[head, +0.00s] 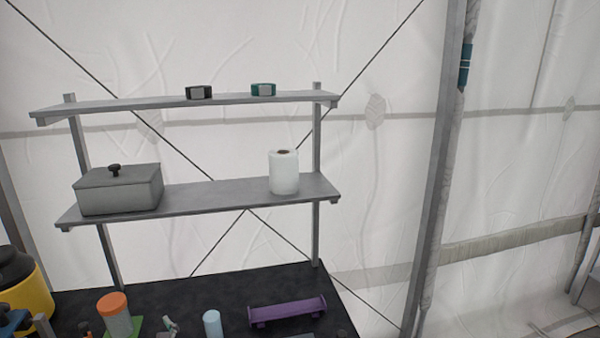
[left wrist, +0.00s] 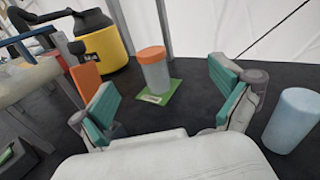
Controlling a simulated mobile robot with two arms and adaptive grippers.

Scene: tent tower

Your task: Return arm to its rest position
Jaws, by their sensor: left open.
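My left gripper (left wrist: 165,105) shows in the left wrist view with its two teal-padded fingers spread apart. It is open, with nothing between the pads. Beyond the fingers, a grey jar with an orange lid (left wrist: 154,70) stands upright on a green square (left wrist: 170,93) on the dark table. The jar also shows at the bottom of the head view (head: 115,316).
A light blue cylinder (left wrist: 293,120) stands right of the gripper. A yellow container (left wrist: 100,45) is behind left. A purple rack (head: 287,312) lies on the table (head: 200,295). The shelf (head: 215,193) above holds a grey lidded box (head: 120,190) and a white roll (head: 284,173).

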